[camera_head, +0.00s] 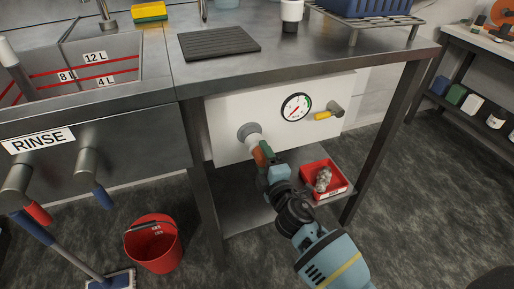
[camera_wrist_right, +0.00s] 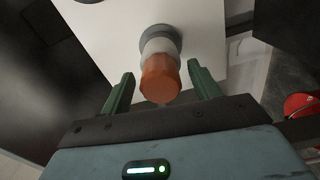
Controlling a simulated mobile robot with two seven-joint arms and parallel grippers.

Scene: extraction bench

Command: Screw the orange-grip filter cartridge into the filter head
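The filter cartridge, with a white body and orange grip (camera_head: 259,157), sits at the grey round filter head (camera_head: 245,130) on the white panel under the bench. In the right wrist view the cartridge (camera_wrist_right: 160,78) points out from the filter head (camera_wrist_right: 157,31), its white end against the grey ring. How deep it is seated cannot be told. My right gripper (camera_head: 267,160) is at the orange grip. In the wrist view its green fingers (camera_wrist_right: 163,85) stand on both sides of the grip, with a visible gap on each side. My left gripper is not in view.
A pressure gauge (camera_head: 296,107) and a yellow-handled valve (camera_head: 326,114) are right of the filter head. A red bin (camera_head: 331,191) stands on the lower shelf (camera_head: 242,212). The bench leg (camera_head: 207,215) is close on the left. A red bucket (camera_head: 153,244) stands on the floor.

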